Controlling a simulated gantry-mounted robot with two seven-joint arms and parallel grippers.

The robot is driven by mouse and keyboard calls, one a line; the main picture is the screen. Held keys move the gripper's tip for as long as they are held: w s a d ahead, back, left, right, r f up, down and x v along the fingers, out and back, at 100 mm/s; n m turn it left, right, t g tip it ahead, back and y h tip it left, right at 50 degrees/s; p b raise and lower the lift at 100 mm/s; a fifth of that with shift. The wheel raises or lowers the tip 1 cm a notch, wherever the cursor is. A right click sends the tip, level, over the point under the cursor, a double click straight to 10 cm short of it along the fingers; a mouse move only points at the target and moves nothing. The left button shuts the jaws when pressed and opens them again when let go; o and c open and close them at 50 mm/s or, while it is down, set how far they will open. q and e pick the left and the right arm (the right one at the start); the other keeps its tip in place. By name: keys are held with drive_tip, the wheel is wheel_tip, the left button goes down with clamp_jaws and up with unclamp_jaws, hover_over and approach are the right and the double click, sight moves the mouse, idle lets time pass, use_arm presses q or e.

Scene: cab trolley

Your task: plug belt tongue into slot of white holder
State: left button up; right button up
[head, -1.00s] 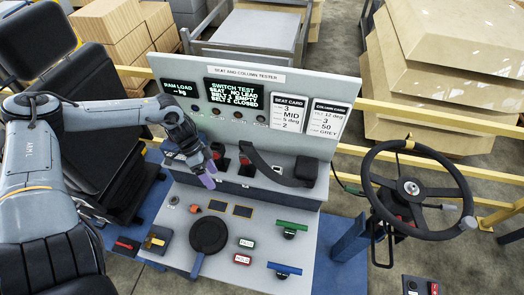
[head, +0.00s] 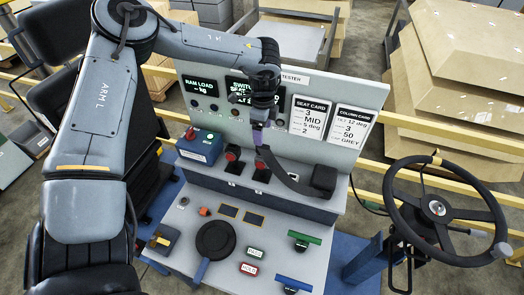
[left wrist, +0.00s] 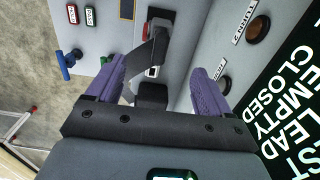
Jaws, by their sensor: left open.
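The dark belt strap (head: 283,172) slants from its black block (head: 323,180) up to the left, with its upper end just under my left gripper (head: 259,143). My left gripper is open, with its purple fingers apart and pointing down. In the left wrist view the strap (left wrist: 148,58) runs between the two fingers (left wrist: 155,82), and neither finger visibly presses it. A small white piece (left wrist: 152,72) shows at the strap's end there; I cannot tell if it is the tongue or the holder. Two red-topped buckles (head: 232,153) stand on the ledge. My right gripper is not in view.
The upright panel with screens and a seat card (head: 308,117) stands close behind the gripper. A blue box (head: 199,146) is to the left on the ledge. A round black paddle (head: 215,239) and coloured handles (head: 304,238) lie on the lower deck. The steering wheel (head: 437,209) is at the right.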

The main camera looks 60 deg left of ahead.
sight(263, 146)
use_arm(q)
drive_tip(key=shift+f, duration=0.2)
drive_tip(key=shift+f+b, duration=0.6)
drive_tip(key=shift+f, duration=0.3)
wheel_tip(263, 146, down, 6)
drive_tip(key=b, duration=0.4)
drive_tip(key=shift+b, duration=0.3)
drive_tip(key=shift+f+b, duration=0.4)
drive_tip(key=shift+b, duration=0.1)
drive_tip(key=shift+b, duration=0.65)
idle(0.3)
